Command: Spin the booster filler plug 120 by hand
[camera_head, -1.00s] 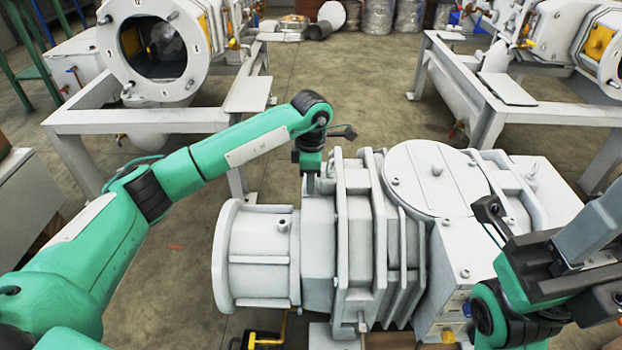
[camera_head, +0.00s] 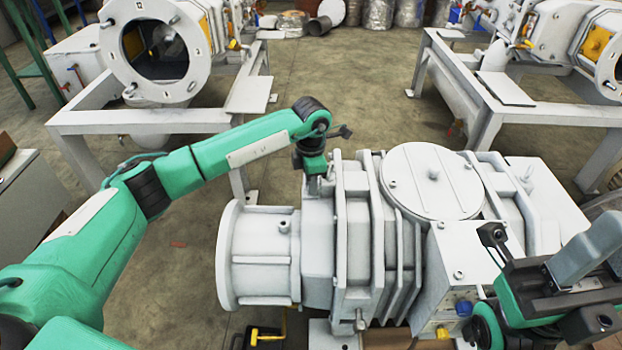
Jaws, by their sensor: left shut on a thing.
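A large white ribbed vacuum booster (camera_head: 345,250) with a round flanged port at its left end stands in front of me. My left arm reaches in from the left, and my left gripper (camera_head: 317,180) points down at the booster's top, near the far edge of its ribbed body. It is shut on the filler plug, which is mostly hidden by the gripper. My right arm is at the lower right, beside the booster's right end. Dark parts near my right gripper (camera_head: 493,236) show there, but its fingers are not clear enough to tell open from shut.
A round bolted cover (camera_head: 434,182) lies on top of the booster. White frames carrying similar machines stand behind at left (camera_head: 155,120) and right (camera_head: 520,110). Bare concrete floor (camera_head: 345,95) lies between them. A yellow and black item (camera_head: 265,336) is at the booster's foot.

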